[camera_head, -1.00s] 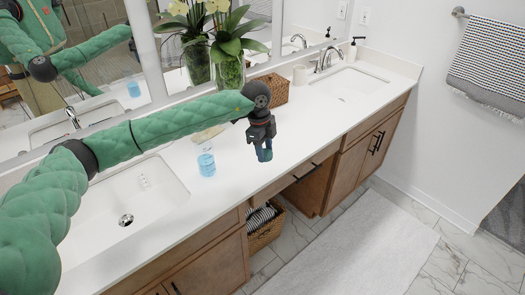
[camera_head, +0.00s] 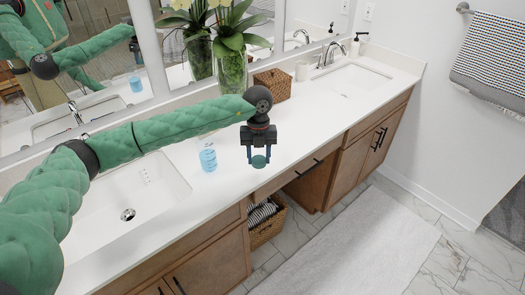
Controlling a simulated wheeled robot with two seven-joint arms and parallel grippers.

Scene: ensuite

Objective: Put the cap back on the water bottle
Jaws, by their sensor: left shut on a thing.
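The water bottle (camera_head: 208,157) is clear with blue liquid and stands upright on the white counter, near the right end of the left sink. My left gripper (camera_head: 260,158) hangs over the counter to the right of the bottle, pointing down. It is shut on a small round teal thing, likely the cap (camera_head: 260,161), held between its fingertips. The cap is apart from the bottle. My right gripper is not in view.
The white counter (camera_head: 305,125) is clear around the bottle. A glass vase with a plant (camera_head: 232,72) and a wicker basket (camera_head: 273,84) stand behind, near the mirror. The left sink (camera_head: 150,185) lies to the left.

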